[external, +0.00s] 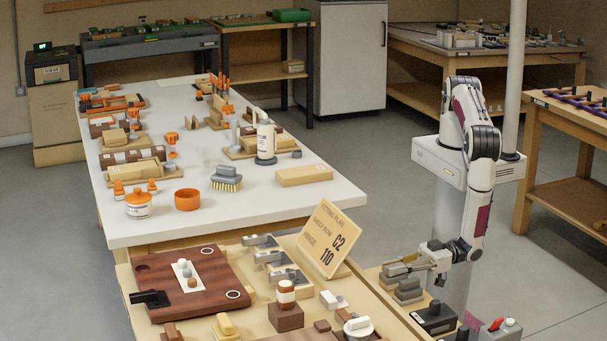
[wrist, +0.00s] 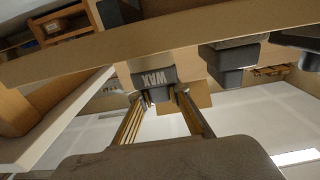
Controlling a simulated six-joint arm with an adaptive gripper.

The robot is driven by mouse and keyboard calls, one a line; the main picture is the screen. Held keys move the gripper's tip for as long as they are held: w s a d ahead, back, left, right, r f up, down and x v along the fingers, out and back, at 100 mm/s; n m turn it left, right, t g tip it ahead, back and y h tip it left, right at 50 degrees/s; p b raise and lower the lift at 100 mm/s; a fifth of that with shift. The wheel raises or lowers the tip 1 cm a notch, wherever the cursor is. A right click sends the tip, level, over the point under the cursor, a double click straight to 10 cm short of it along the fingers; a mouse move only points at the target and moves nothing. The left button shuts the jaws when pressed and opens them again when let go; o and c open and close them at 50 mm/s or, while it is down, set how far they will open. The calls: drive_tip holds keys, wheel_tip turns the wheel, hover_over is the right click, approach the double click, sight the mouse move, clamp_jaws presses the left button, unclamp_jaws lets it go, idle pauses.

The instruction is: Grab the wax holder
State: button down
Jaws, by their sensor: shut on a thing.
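The wax holder (wrist: 153,82) is a dark grey block with the word WAX, which reads upside down in the wrist view. My gripper (wrist: 160,95) has its two fingers on either side of it and is shut on it. The holder is at the edge of a wooden board (wrist: 110,52); I cannot tell whether it still rests there. In the external view my gripper (external: 406,266) reaches left over the wooden ledge at the right end of the bench, at a row of grey blocks. The held holder is partly hidden there by the fingers.
Other grey blocks (external: 409,291) sit close beside it, and one shows in the wrist view (wrist: 228,60). A dark box (external: 434,318) stands in front. A wooden sign (external: 329,238) stands to the left.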

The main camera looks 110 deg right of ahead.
sight(395, 265)
drive_tip(key=shift+r, duration=0.15)
drive_tip(key=shift+r, duration=4.85)
